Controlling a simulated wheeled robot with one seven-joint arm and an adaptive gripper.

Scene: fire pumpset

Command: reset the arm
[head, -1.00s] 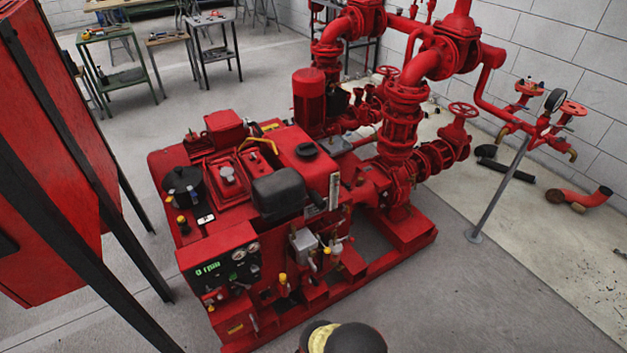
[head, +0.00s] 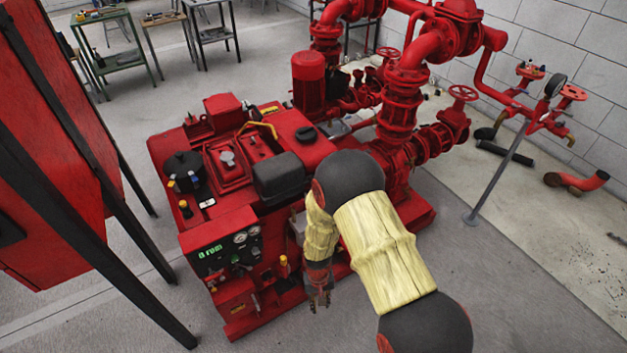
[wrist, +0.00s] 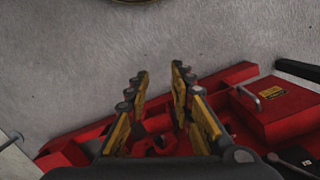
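My arm (head: 380,252), with pale yellow sleeves and black joints, reaches up from the bottom right and bends down in front of the red pumpset (head: 310,150). My gripper (head: 319,300) hangs at the near side of the pumpset, right of its control panel, pointing down. In the wrist view my gripper (wrist: 158,76) has its two yellow and grey fingers apart, with nothing between the tips. Beyond them lie grey floor and the red base frame (wrist: 75,148). The arm hides part of the pumpset's near right side.
The control panel (head: 226,250) has a green display and gauges. A red cabinet (head: 50,150) on black legs stands at left. A slanted grey post (head: 497,180) carries red piping at right. Work tables (head: 110,45) stand at the back left. The grey floor at the front is mostly clear.

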